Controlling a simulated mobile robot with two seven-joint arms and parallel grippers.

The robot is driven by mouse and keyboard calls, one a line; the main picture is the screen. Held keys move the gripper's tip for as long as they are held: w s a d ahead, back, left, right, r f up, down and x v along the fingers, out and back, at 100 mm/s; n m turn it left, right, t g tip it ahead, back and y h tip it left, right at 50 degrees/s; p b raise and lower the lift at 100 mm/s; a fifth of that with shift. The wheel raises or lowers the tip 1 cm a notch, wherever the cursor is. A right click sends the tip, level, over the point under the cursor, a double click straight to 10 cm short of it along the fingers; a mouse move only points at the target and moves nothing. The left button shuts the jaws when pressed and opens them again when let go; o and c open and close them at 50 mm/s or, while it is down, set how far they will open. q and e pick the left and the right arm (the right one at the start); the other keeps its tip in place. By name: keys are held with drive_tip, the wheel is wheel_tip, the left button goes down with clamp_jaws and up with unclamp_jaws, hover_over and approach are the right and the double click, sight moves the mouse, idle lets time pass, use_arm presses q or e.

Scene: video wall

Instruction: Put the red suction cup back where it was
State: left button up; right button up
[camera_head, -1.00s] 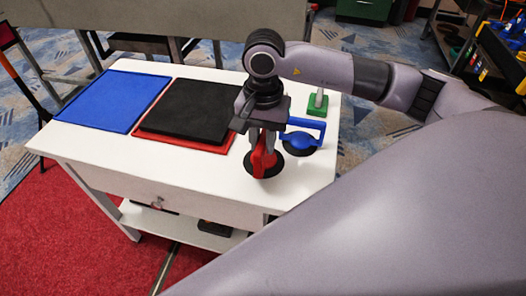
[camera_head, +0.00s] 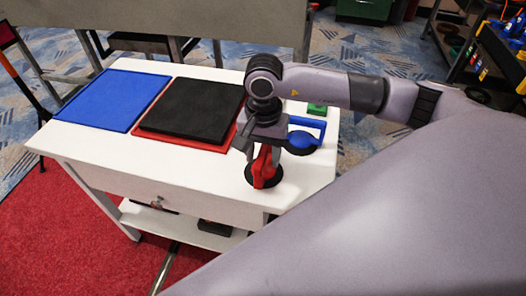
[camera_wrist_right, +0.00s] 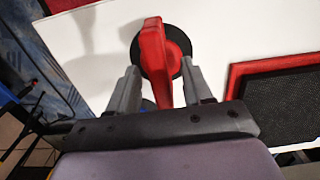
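The red suction cup (camera_head: 266,171) has an upright red handle on a round black base. It appears to stand on the white table near its front right edge. My right gripper (camera_head: 263,156) is above it, pointing down, with its fingers on both sides of the handle. In the right wrist view the red suction cup (camera_wrist_right: 153,52) shows between the spread fingers of the right gripper (camera_wrist_right: 160,68), with gaps beside the handle. My left gripper is not in view.
A blue suction cup (camera_head: 301,140) stands close behind on the white table (camera_head: 208,168). A green object (camera_head: 317,109) is at the back right. A black panel on a red one (camera_head: 190,109) and a blue panel (camera_head: 115,100) lie to the left. The front strip is clear.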

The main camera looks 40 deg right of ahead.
drive_tip(key=shift+r, duration=0.1)
drive_tip(key=shift+r+p, duration=0.15)
drive_tip(key=shift+p, duration=0.15)
wheel_tip(320, 180, up, 12)
drive_tip(key=shift+d+b, duration=0.15)
drive_tip(key=shift+b, duration=0.25)
